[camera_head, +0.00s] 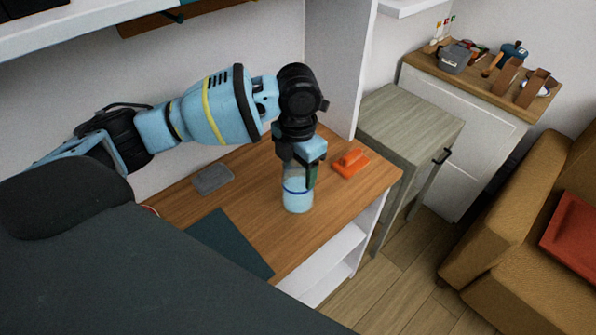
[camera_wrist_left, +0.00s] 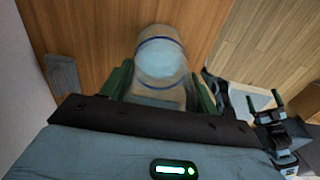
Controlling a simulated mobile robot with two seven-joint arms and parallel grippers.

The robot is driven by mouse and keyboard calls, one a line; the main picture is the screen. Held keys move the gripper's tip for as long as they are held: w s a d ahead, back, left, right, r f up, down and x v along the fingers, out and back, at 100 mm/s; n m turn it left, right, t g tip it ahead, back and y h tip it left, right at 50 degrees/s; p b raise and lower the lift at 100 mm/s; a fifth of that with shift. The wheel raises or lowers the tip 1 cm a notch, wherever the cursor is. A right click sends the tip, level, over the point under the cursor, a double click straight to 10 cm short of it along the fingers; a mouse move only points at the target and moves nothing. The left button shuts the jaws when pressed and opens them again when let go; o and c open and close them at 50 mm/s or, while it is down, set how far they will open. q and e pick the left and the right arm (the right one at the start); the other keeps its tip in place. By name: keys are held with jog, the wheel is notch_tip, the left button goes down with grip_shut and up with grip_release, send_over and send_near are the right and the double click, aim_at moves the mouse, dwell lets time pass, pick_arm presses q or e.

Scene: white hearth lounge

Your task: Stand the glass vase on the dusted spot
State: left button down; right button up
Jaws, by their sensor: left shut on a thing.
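The glass vase (camera_head: 298,195), clear with a blue band and pale blue lower part, is upright at the front right of the wooden desk top (camera_head: 262,172). My left gripper (camera_head: 299,174) is shut on it from above; the fingers sit on either side of the vase (camera_wrist_left: 162,58) in the left wrist view. I cannot tell whether its base touches the wood. No dusted spot can be made out on the desk. My right gripper (camera_wrist_left: 265,101) shows at the right of the left wrist view, fingers apart and empty.
An orange handled object (camera_head: 351,163) lies right of the vase, near the desk's right end. A grey block or cloth (camera_head: 212,179) lies at the back left. A dark flat mat (camera_head: 230,243) covers the front left. Bare wood lies between them. A greenish cabinet (camera_head: 410,125) stands beyond.

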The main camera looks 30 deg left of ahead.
pick_arm(q)
jog(key=shift+f, duration=0.85)
jog(key=shift+c, duration=2)
grip_release()
jog(key=shift+f, duration=0.1)
notch_tip(320, 180, up, 12)
jog(key=shift+p, duration=0.35)
